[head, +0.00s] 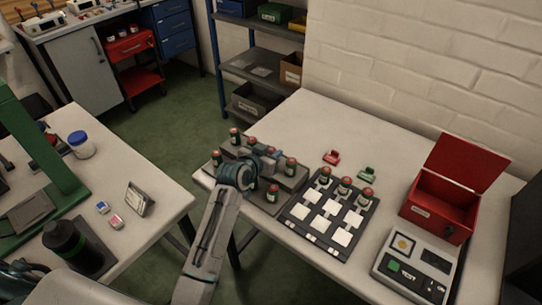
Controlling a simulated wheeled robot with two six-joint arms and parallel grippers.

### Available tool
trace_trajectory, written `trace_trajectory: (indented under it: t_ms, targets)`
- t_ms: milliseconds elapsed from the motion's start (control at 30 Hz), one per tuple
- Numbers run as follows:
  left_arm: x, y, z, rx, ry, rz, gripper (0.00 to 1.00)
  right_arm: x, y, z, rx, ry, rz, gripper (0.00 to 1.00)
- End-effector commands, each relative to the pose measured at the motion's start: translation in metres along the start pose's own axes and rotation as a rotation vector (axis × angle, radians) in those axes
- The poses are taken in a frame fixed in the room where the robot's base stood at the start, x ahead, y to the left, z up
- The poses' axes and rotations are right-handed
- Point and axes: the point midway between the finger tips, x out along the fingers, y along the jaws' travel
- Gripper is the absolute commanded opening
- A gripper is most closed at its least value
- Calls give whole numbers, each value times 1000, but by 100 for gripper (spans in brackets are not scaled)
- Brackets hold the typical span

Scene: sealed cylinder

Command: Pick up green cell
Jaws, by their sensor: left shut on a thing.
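Several small green cells with red caps stand in a grey stepped rack (291,182) at the left of the right-hand table, among them one at the right (290,167), one in front (272,194) and one at the back left (235,136). My left gripper (268,160) reaches over the middle of this rack and is shut on a green cell (270,151), whose red cap shows at the fingers. The wrist hides part of the rack and most of the held cell. My right gripper is not in view.
A dark tray (318,240) with white squares holds several red-capped cells along its back row. An open red box (436,205) and a tester (415,266) stand at the right. The table's back is clear.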

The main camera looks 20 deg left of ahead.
Motion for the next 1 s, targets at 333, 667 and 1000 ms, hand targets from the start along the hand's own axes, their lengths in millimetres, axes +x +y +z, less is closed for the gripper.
trace_trajectory:
  t_ms: [333,667,1000]
  targets:
    - [-2,0,-7,1,3,0,6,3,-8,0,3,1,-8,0]
    - [-32,2,-23,1,-1,0,6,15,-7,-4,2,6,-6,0]
    - [-109,11,0,1,0,0,6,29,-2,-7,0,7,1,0]
